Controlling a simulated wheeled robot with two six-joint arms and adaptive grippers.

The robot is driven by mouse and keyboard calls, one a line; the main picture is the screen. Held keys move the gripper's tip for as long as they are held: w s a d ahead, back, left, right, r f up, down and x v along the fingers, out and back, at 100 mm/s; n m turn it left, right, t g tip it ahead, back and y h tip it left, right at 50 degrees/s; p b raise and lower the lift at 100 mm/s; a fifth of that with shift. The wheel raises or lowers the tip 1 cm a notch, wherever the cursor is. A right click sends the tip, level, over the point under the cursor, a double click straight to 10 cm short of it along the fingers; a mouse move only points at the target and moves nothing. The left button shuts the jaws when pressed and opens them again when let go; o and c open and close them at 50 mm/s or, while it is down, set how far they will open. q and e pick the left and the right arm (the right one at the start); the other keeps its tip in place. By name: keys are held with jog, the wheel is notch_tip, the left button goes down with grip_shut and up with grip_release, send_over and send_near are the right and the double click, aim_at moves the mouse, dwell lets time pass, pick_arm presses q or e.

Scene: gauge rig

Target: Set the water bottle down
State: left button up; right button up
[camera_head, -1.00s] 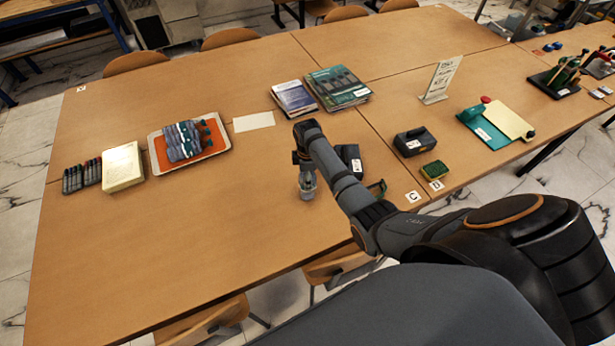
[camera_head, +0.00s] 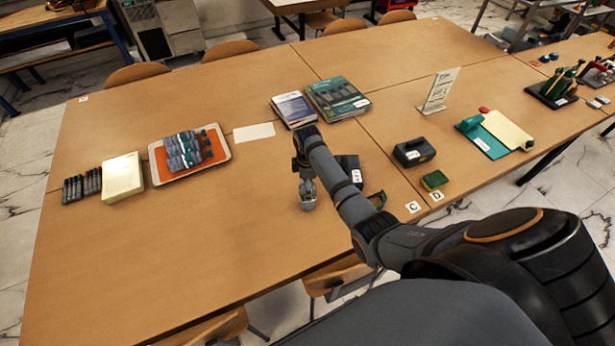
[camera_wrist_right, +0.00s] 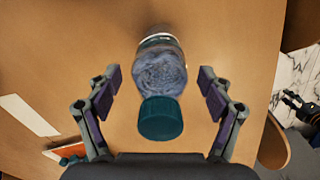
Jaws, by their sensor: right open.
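My right gripper (camera_head: 308,192) is over the near middle of the table. In the right wrist view its two fingers (camera_wrist_right: 160,95) stand apart. Between them is a water bottle with a teal cap (camera_wrist_right: 161,118) and a bluish-grey body (camera_wrist_right: 160,70), with a gap on each side. In the head view the bottle is small and mostly covered by the gripper; it appears to stand on the table. My left gripper does not show in the head view.
Several striped bottles (camera_head: 185,151) lie on a white-rimmed orange tray (camera_head: 222,158) to the left. Books (camera_head: 337,97), a dark box (camera_head: 414,151), a green-yellow sponge (camera_head: 434,180) and a sign (camera_head: 439,90) are further right. The table's near left area is clear.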

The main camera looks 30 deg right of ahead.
notch_tip(320, 180, up, 10)
jog(key=shift+r+b, duration=0.15)
jog(key=shift+b, duration=0.4)
